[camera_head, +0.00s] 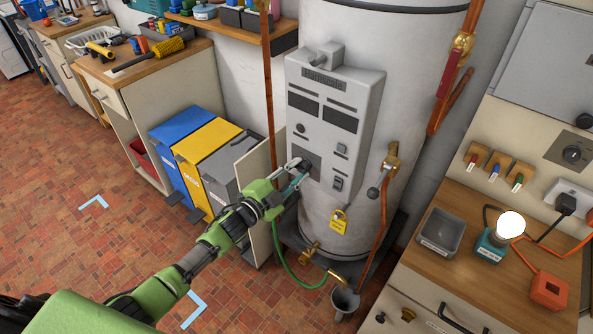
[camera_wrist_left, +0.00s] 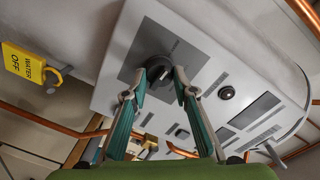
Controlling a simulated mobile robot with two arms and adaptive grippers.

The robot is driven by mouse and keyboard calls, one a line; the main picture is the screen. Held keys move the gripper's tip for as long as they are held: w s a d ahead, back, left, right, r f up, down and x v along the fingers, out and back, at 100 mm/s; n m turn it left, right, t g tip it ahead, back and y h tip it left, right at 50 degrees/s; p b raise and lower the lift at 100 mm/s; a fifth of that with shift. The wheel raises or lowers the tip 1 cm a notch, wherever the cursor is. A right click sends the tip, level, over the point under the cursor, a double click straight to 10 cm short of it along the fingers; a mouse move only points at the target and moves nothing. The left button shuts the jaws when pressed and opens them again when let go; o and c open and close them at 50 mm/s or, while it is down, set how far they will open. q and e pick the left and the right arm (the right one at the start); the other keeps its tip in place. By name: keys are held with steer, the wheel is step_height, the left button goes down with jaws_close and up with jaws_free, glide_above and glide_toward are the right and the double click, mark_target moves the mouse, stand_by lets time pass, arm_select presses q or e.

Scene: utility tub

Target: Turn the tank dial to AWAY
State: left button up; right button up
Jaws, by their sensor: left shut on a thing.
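The tank dial (camera_wrist_left: 156,66) is a dark round knob on a square grey plate, low on the grey control panel (camera_head: 352,90) of the white tank (camera_head: 395,60). My left gripper (camera_head: 301,167) reaches the panel from the lower left, with the dial at its fingertips. In the left wrist view, the fingertips of this gripper (camera_wrist_left: 167,82) are on either side of the dial, shut on it. The dial's markings are too small to read, so I cannot tell which setting it points to. My right gripper is not in view.
Blue (camera_head: 187,126) and yellow (camera_head: 214,140) bins stand left. A wooden counter (camera_head: 470,235) is at right.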

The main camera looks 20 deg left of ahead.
arm_select(q)
steer(key=shift+n, duration=0.5)
steer(key=o, duration=1.1)
steer(key=v, duration=1.2)
steer(key=shift+f, duration=0.1)
